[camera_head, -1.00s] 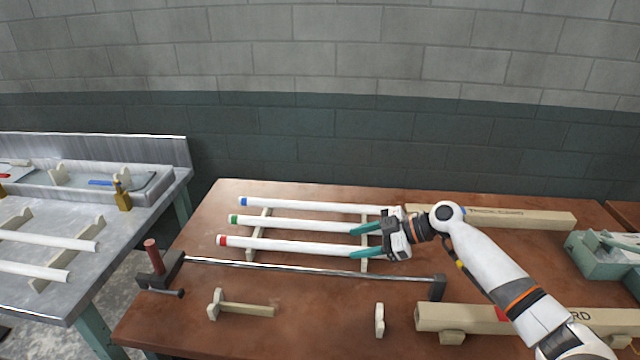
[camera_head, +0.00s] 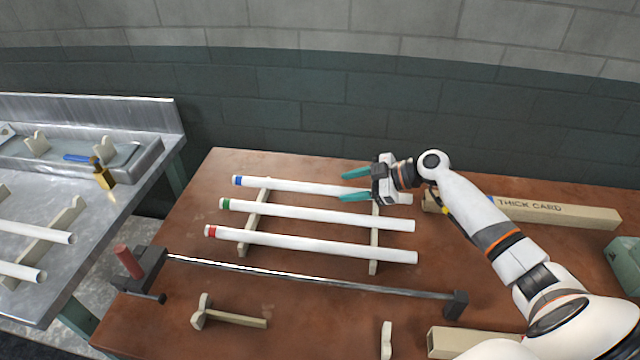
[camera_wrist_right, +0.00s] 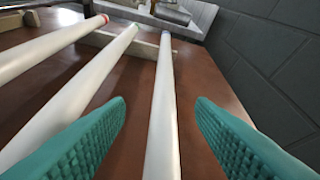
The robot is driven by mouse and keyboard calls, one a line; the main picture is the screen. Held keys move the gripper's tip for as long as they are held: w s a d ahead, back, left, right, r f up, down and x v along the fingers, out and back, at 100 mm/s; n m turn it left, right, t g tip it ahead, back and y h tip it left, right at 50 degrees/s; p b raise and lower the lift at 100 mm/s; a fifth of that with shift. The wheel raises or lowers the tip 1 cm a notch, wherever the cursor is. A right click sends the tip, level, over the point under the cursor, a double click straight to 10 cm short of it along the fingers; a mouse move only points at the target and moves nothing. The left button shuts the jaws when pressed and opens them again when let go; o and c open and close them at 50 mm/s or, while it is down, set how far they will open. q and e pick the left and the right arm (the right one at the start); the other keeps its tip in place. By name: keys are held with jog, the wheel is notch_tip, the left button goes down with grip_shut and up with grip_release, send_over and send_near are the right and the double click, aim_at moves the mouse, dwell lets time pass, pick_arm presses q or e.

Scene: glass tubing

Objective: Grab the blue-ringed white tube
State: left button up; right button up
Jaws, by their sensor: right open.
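The blue-ringed white tube (camera_head: 300,187) lies at the back of three tubes on a wooden rack, its blue ring at the left end. My right gripper (camera_head: 355,184) is open over the right part of this tube. In the right wrist view the tube (camera_wrist_right: 164,100) runs between the two teal fingers (camera_wrist_right: 158,135), with a gap on each side. The green-ringed tube (camera_head: 310,214) lies in front of it, and the red-ringed tube (camera_head: 310,244) is nearest. My left gripper is not in view.
A metal bar clamp (camera_head: 310,276) lies in front of the rack. A long box marked "THICK CARD" (camera_head: 560,212) is at the right. A grey metal bench (camera_head: 110,215) with more tubes stands at the left. A block wall is behind.

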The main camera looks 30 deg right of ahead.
aim_at(328, 187)
jog(key=shift+x, duration=0.8)
jog(key=shift+w+a+p, duration=0.15)
jog(key=shift+w+p, duration=0.15)
jog(key=shift+p, duration=0.1)
jog(key=x, duration=0.1)
jog(key=p+x, duration=0.1)
jog(key=x, duration=0.1)
jog(key=shift+w+a+r+p, duration=0.2)
jog(key=shift+w+a+p, duration=0.1)
jog(key=shift+w, duration=0.05)
jog(key=shift+w+a+f, duration=0.3)
jog(key=shift+f, duration=0.05)
jog(key=shift+s, duration=0.1)
jog(key=shift+c, duration=1.3)
grip_shut()
